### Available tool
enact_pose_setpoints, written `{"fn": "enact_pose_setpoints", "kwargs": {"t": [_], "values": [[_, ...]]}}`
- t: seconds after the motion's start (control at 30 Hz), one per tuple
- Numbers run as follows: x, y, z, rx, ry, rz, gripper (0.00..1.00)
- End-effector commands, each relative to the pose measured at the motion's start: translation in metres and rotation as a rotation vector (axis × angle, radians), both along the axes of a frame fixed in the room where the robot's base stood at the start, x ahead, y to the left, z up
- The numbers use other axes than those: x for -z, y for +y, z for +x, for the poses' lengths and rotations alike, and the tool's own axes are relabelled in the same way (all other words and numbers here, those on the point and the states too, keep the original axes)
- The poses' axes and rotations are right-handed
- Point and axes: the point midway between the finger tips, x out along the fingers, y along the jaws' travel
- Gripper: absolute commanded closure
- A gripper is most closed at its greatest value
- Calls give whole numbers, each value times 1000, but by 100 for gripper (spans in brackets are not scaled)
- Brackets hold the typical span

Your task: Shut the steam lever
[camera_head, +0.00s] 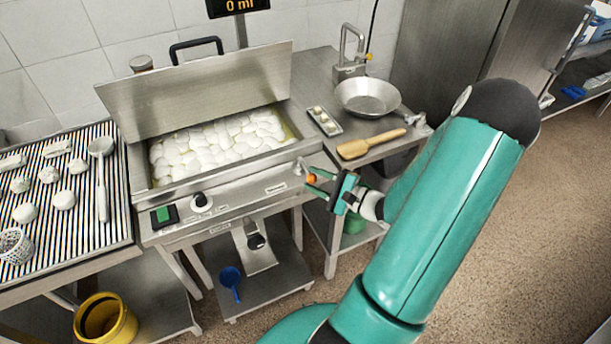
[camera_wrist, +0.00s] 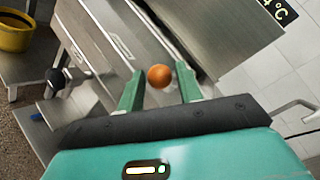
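The steam lever's orange ball knob (camera_head: 311,179) is at the right front corner of the steel cooker (camera_head: 240,190). The knob also shows in the wrist view (camera_wrist: 159,76), centred between my fingertips. My gripper (camera_head: 314,181) is open around the knob, with a finger on each side. In the wrist view my gripper (camera_wrist: 160,82) shows small gaps between the knob and both fingers. I cannot tell how deep the knob sits between them. The lever's shaft is mostly hidden.
The cooker's lid (camera_head: 200,90) is raised over white pieces in the basin. A side table (camera_head: 345,130) at right holds a pan (camera_head: 367,96) and a wooden paddle (camera_head: 370,144). A striped rack (camera_head: 115,205) is at left. A yellow bucket (camera_head: 105,318) stands below. Open floor lies at right.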

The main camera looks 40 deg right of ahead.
Motion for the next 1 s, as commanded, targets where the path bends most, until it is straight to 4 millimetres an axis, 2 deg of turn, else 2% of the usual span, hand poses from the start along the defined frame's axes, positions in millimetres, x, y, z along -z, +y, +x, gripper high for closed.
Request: {"fn": "enact_pose_setpoints", "kwargs": {"t": [0.1, 0.2, 0.53, 0.57, 0.73, 1.0], "values": [[0, 6, 18, -4, 0, -1, 64], [0, 10, 27, -3, -1, -2, 64], [0, 11, 31, -2, 1, -1, 64], [0, 11, 31, -2, 1, -1, 66], [0, 11, 31, -2, 1, -1, 100], [0, 11, 32, -3, 0, -1, 100]]}}
